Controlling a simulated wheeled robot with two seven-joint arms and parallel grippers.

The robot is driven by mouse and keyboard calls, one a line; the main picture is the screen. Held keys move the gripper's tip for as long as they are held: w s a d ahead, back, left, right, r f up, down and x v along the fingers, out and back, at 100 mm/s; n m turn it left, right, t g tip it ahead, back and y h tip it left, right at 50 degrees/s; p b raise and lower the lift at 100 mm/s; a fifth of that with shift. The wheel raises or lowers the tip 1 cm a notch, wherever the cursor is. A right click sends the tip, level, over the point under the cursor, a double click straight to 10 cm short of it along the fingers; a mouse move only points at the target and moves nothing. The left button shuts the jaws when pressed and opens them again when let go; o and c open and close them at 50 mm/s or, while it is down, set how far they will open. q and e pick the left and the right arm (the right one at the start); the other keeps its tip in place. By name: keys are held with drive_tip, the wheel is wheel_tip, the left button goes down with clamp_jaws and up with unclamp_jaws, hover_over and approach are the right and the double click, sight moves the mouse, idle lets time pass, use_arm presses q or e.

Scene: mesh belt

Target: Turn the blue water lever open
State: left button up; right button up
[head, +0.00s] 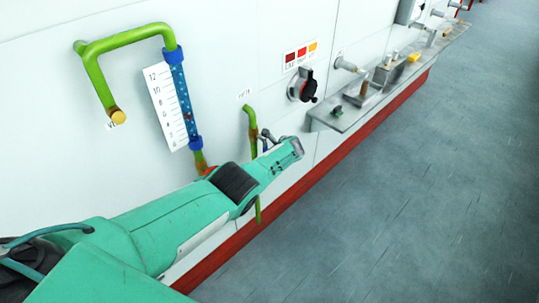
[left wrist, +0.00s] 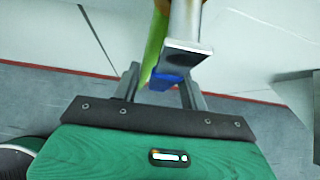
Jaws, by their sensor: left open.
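The blue lever (left wrist: 172,82) shows in the left wrist view as a small blue piece below the end of a silver bar (left wrist: 186,45). It lies between the two fingers of my left gripper (left wrist: 160,76), nearer the right finger; whether they touch is unclear. The left gripper is open. A green pipe (left wrist: 155,45) runs behind the lever. My right gripper is not in view.
A gauge with a blue tube (head: 181,95) and white scale (head: 167,105) is on the wall, joined to a bent green pipe (head: 125,38). A black round knob (head: 302,86) is right of the gripper. A metal shelf (head: 345,119) projects further right. The grey floor (head: 430,190) is clear.

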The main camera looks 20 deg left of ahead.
use_arm(q)
drive_tip(key=p+v, duration=0.5)
drive_tip(key=v, duration=0.8)
drive_tip(key=shift+s+d+r, duration=0.15)
drive_tip(key=shift+d+r, duration=0.05)
drive_tip(key=shift+d, duration=0.05)
